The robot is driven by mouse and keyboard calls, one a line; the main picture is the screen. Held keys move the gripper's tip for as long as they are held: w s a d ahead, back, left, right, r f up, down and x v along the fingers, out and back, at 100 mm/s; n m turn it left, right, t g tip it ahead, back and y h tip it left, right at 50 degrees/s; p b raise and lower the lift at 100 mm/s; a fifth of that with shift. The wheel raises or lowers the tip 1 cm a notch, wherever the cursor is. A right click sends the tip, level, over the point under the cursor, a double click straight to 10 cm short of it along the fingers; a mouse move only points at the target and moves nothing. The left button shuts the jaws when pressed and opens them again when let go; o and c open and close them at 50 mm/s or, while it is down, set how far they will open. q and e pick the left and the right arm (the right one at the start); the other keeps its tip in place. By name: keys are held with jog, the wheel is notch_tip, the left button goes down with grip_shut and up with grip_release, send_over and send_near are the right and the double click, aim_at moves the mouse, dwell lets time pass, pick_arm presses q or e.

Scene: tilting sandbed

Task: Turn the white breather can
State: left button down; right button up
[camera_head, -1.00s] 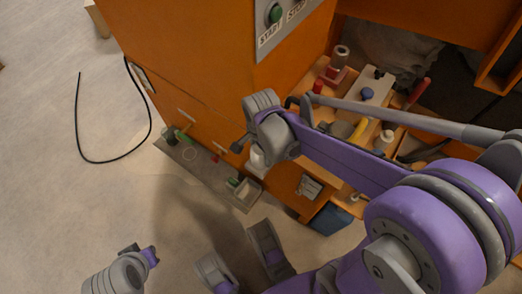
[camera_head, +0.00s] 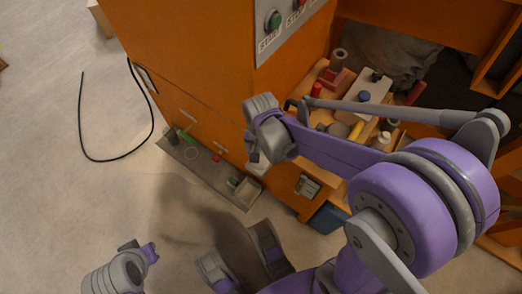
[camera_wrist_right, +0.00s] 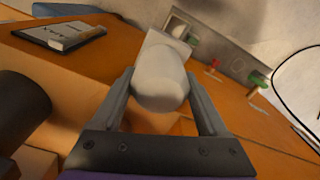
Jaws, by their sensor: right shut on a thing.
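The white breather can (camera_wrist_right: 160,78) sits between the two fingers of my right gripper (camera_wrist_right: 162,88) in the right wrist view. The gripper is shut on it, with one grey finger on each side. The can's rounded end faces the camera, and a paler block-like part shows behind it. In the head view my right gripper (camera_head: 254,156) is at the orange cabinet's front corner, above the grey tray. The can is mostly hidden there by my wrist. Part of my left arm shows at the lower left, but no left fingers can be made out.
An orange cabinet (camera_head: 200,60) with a START button panel (camera_head: 290,25) stands behind. A black cable (camera_head: 82,125) lies on open floor at left.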

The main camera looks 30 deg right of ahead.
jog(key=shift+n+p, duration=0.4)
jog(key=shift+n, duration=1.8)
jog(key=o, duration=1.3)
jog(key=shift+c, duration=0.2)
